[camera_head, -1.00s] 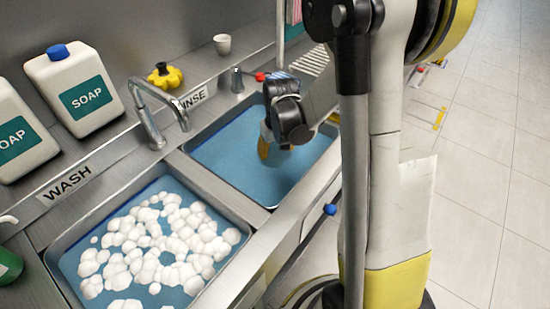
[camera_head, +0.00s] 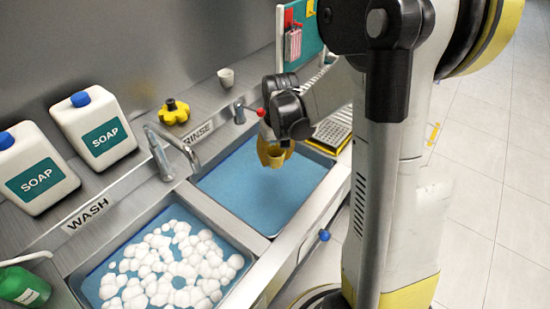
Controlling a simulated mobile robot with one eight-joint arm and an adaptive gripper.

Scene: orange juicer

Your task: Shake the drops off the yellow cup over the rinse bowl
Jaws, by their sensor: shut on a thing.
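My gripper (camera_head: 277,137) is shut on the yellow cup (camera_head: 275,155) and holds it over the rinse bowl (camera_head: 205,177). The cup hangs below the dark fingers, and its opening seems to face down and toward the camera. The cup is partly hidden by the gripper. The rinse bowl holds blue water, and the cup appears above the water at its far right part. I cannot make out drops on the cup.
The wash basin (camera_head: 84,284) with white foam lies at the front left. Two soap jugs (camera_head: 95,125) (camera_head: 32,174), a yellow knob-shaped thing (camera_head: 174,111), a white cup (camera_head: 226,78) and a faucet (camera_head: 158,155) stand along the back. A green bottle (camera_head: 24,286) is at far left.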

